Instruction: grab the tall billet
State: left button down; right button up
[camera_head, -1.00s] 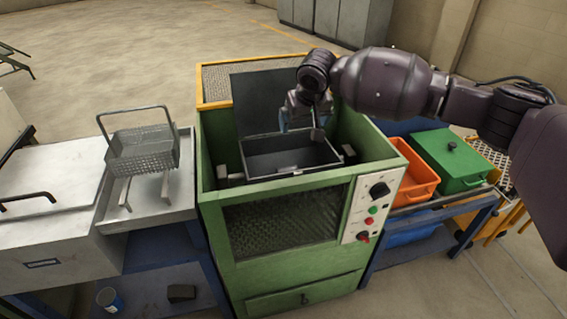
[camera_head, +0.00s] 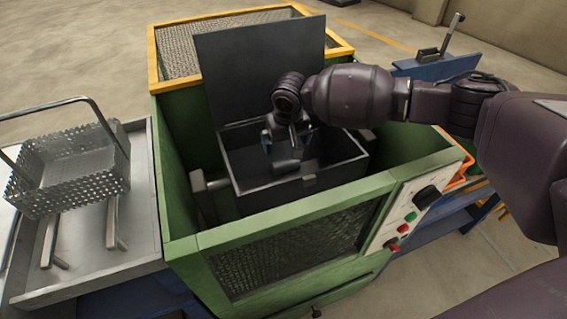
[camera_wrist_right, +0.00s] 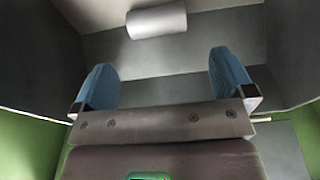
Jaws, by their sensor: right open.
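A light grey cylinder, which looks like the billet (camera_wrist_right: 157,20), lies on the floor of the dark box in the right wrist view, just beyond the fingertips. My right gripper (camera_wrist_right: 167,78) is open, its two blue fingers apart with nothing between them. In the head view the right gripper (camera_head: 283,160) reaches down into the open dark box (camera_head: 308,180) inside the green furnace. The billet is hidden there behind the arm and the box walls. My left gripper is not in view.
The raised lid (camera_head: 262,75) stands behind the box. The green furnace walls (camera_head: 300,217) surround it closely. A perforated basket (camera_head: 70,170) stands on a metal tray (camera_head: 85,275) at the left. A control panel (camera_head: 405,218) is at the front right.

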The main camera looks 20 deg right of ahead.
aim_at(286, 161)
jog(key=f, duration=0.3)
jog(key=shift+w+f+b, duration=0.2)
jog(key=shift+f+b, duration=0.05)
jog(key=shift+b, duration=0.1)
jog(key=shift+w+f, duration=0.1)
jog(key=shift+f, duration=0.2)
jog(key=f+b, duration=0.1)
jog(key=f, duration=0.1)
jog(key=f+b, duration=0.1)
jog(key=f, duration=0.1)
jog(key=shift+w+d+f, duration=0.2)
jog(key=shift+w+f, duration=0.1)
jog(key=shift+f, duration=0.2)
jog(key=shift+r, duration=0.25)
jog(key=shift+c, duration=1.3)
jog(key=c, duration=0.9)
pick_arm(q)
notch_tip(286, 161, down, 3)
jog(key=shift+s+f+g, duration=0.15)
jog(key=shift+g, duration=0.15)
pick_arm(e)
jog(key=shift+c, duration=0.5)
